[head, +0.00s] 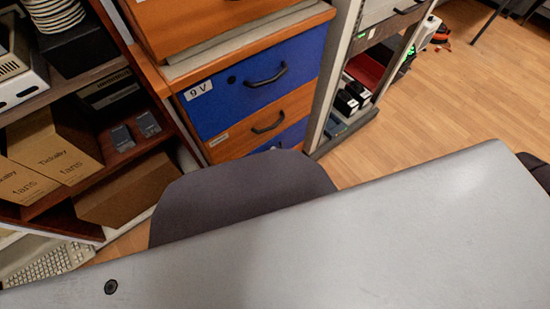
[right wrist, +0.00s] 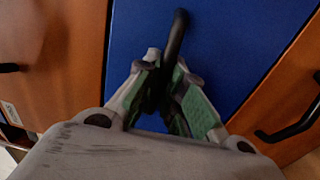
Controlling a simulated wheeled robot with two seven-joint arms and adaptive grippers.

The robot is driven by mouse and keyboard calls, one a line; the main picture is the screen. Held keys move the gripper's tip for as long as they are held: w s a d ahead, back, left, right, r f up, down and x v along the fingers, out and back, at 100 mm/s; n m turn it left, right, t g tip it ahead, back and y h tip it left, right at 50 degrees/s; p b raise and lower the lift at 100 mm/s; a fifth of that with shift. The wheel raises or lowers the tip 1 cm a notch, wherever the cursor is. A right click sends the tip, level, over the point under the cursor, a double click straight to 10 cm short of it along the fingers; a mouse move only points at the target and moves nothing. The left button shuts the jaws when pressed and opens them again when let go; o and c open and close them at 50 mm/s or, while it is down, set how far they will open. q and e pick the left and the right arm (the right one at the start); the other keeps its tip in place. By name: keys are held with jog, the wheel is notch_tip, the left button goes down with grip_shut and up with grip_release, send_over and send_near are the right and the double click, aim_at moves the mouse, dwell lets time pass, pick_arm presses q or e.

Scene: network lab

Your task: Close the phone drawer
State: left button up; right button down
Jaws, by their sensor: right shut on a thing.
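In the head view a drawer cabinet (head: 185,85) stands beyond a grey surface. Its upper blue drawer (head: 225,103) has a "9 V" label and a black handle. Below it are a wooden drawer (head: 240,131) with a black handle and another blue drawer (head: 291,135), partly hidden. I cannot read which one is the phone drawer. In the right wrist view my right gripper (right wrist: 168,85) is shut on the black handle (right wrist: 177,35) of a blue drawer front (right wrist: 225,40), with wooden fronts on either side. No gripper shows in the head view.
The grey surface (head: 380,230) fills the foreground, with a dark rounded backrest-like shape (head: 240,195) before the cabinet. Shelves with cardboard boxes (head: 55,150) stand at left. An equipment rack (head: 365,75) stands right of the cabinet. Wooden floor (head: 455,100) is open at right.

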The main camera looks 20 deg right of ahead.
jog(key=shift+w+a, duration=0.1)
jog(key=shift+w, duration=0.05)
jog(key=c, duration=1.5)
grip_release()
jog(key=shift+w, duration=0.1)
jog(key=v, duration=1.2)
jog(key=shift+f, duration=0.15)
